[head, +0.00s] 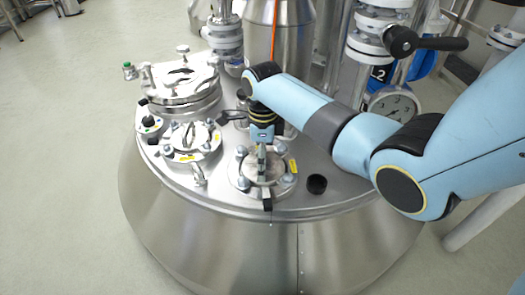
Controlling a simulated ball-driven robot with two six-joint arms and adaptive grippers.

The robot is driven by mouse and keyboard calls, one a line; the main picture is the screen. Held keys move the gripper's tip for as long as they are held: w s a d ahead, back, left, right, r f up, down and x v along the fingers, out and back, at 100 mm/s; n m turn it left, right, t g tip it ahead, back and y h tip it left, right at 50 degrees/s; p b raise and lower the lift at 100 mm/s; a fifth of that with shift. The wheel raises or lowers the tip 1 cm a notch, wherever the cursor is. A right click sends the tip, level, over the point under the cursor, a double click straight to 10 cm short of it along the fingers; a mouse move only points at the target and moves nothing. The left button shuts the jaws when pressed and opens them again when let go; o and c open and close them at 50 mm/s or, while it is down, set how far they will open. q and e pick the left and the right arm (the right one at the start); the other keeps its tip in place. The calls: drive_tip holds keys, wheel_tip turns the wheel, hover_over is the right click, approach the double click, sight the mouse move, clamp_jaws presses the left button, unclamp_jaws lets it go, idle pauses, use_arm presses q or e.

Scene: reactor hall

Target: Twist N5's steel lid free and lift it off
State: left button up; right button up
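A round steel lid (265,181) sits on a flanged nozzle at the front of the vessel top, with bolts around it and a yellow tag at its right. I cannot read whether it is N5. My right gripper (262,172) points down over the middle of this lid, its fingers at or very near the lid's top. I see the fingers edge-on, so their opening and any hold on a handle are hidden. My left gripper is not in view.
Another bolted lid (192,140) with a yellow tag is to the left, and a large hatch (182,82) is behind it. A black cap (316,184) lies right of the front lid. A gauge (396,106) and a black-handled valve (402,41) stand at the back right.

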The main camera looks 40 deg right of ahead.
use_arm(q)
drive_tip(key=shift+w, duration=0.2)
use_arm(e)
drive_tip(key=shift+f, duration=0.2)
drive_tip(key=c, duration=1.4)
drive_tip(key=shift+r+m+p, duration=0.2)
drive_tip(key=shift+m+p, duration=0.55)
drive_tip(key=shift+m, duration=0.05)
drive_tip(key=shift+m+p, duration=0.75)
drive_tip(key=shift+m, duration=0.25)
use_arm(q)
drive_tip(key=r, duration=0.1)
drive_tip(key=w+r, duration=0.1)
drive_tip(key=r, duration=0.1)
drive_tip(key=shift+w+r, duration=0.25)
use_arm(e)
drive_tip(key=shift+f+m, duration=0.2)
drive_tip(key=shift+m, duration=0.4)
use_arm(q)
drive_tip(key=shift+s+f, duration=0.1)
